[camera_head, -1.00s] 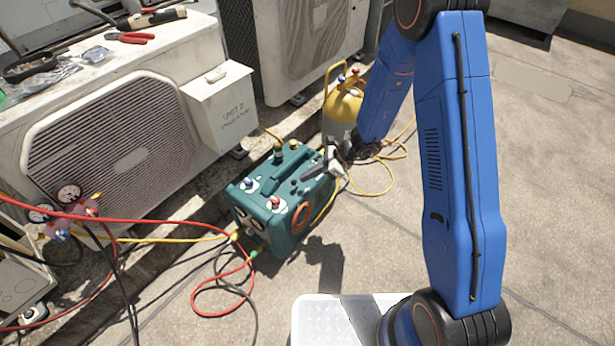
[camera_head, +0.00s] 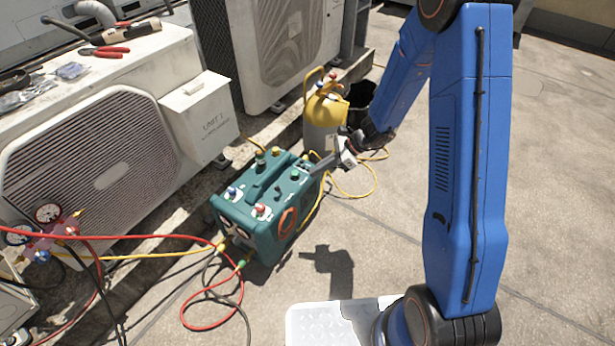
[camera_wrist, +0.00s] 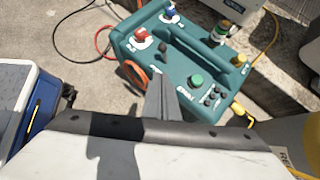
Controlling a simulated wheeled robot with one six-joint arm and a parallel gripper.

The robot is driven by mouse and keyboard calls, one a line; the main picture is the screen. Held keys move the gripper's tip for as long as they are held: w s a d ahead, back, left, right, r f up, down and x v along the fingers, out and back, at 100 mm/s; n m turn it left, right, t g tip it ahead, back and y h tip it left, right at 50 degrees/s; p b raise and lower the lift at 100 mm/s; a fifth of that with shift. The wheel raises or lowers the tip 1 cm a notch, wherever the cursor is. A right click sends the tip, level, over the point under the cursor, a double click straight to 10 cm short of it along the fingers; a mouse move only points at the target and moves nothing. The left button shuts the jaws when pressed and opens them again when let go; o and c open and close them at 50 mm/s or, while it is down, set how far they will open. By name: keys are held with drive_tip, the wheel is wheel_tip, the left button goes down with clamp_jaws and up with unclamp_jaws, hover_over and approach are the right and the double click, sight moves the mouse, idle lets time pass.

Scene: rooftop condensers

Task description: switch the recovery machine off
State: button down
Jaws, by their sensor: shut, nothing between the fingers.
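The recovery machine (camera_head: 240,228) is a teal box with a top handle, standing on the rooftop floor. In the wrist view its top panel (camera_wrist: 222,75) carries a green button (camera_wrist: 196,82), several small black buttons (camera_wrist: 212,97), a red knob (camera_wrist: 141,37) and a blue knob (camera_wrist: 170,14). A small black lever or knob (camera_wrist: 162,47) sits near the red knob. My gripper (camera_head: 313,172) is shut and empty above the machine's right end. Its fingertips (camera_wrist: 163,72) overlap the panel edge left of the green button; contact cannot be told.
A yellow-topped cylinder (camera_head: 322,125) and a black bucket (camera_head: 361,97) stand behind the machine. Red and yellow hoses (camera_head: 212,325) lie around it. Condenser units (camera_head: 95,150) line the left, with gauges (camera_head: 48,213) in front. The floor on the right is clear.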

drive_tip(key=shift+v, duration=1)
drive_tip(key=shift+r, duration=0.15)
drive_tip(key=s+d+r+n+h, duration=0.1)
drive_tip(key=s+d+r+n, duration=0.2)
drive_tip(key=s+r+n, duration=0.45)
drive_tip(key=s+d+r+n+h, duration=0.2)
drive_tip(key=s+r, duration=0.2)
drive_tip(key=r, duration=0.7)
drive_tip(key=s+d+r+n+t+h, duration=0.2)
drive_tip(key=s+d+r+n+h, duration=0.1)
drive_tip(key=s+d, duration=0.4)
drive_tip(key=s+d+r+n+t+h, duration=0.3)
drive_tip(key=s+d+r+n, duration=0.3)
drive_tip(key=s, duration=0.7)
wheel_tip(320, 180, up, 2)
drive_tip(key=shift+d+r, duration=0.15)
drive_tip(key=shift+d, duration=0.4)
drive_tip(key=shift+s, duration=0.1)
